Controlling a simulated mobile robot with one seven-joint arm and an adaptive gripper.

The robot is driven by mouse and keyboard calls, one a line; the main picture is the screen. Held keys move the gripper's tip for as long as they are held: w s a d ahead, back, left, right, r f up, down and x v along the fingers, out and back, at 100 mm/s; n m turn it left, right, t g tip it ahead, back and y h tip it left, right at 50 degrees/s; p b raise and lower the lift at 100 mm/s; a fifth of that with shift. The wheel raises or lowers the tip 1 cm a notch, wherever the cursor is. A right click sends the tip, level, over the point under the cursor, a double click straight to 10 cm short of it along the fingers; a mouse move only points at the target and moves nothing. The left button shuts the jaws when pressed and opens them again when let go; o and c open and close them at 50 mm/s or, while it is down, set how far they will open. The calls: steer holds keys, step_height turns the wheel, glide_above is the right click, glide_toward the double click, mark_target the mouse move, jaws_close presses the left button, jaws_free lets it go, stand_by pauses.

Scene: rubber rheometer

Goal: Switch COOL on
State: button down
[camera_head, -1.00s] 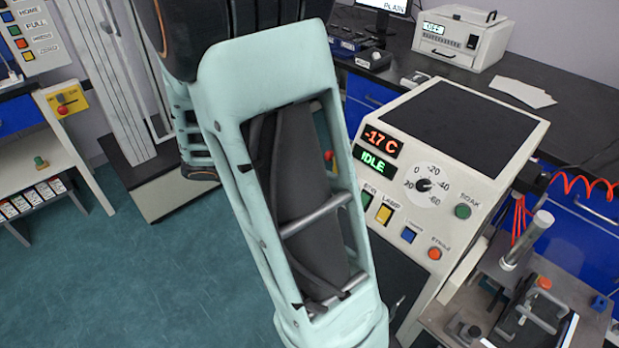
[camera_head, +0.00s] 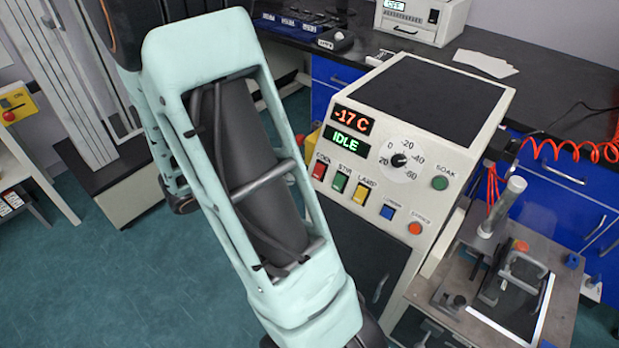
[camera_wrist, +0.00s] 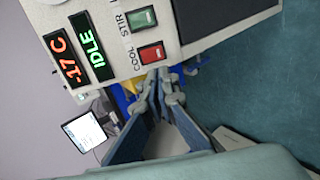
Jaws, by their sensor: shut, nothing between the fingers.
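The red COOL switch (camera_head: 319,171) is the leftmost of a row of rocker switches on the sloped panel of the white cabinet (camera_head: 455,185). In the wrist view the COOL switch (camera_wrist: 152,53) lies just beyond the fingertips. My gripper (camera_wrist: 157,82) is shut and empty, its tips pointing toward the panel edge by COOL; I cannot tell whether they touch it. In the head view my gripper is hidden. The green STIR switch (camera_head: 340,181) is beside COOL. The displays read -17 C (camera_head: 353,120) and IDLE (camera_head: 347,143).
The yellow LAMP switch (camera_head: 360,193), a blue button (camera_head: 387,212), an orange button (camera_head: 415,228), a dial (camera_head: 399,160) and a green SOAK button (camera_head: 440,183) share the panel. A metal fixture (camera_head: 510,280) stands at the right. Floor (camera_head: 130,280) is open at left.

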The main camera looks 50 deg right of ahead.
mark_target(315, 177)
steer(key=b+x, duration=0.1)
steer(key=x, duration=1)
steer(key=shift+d+f, duration=0.1)
steer(key=shift+d, duration=0.05)
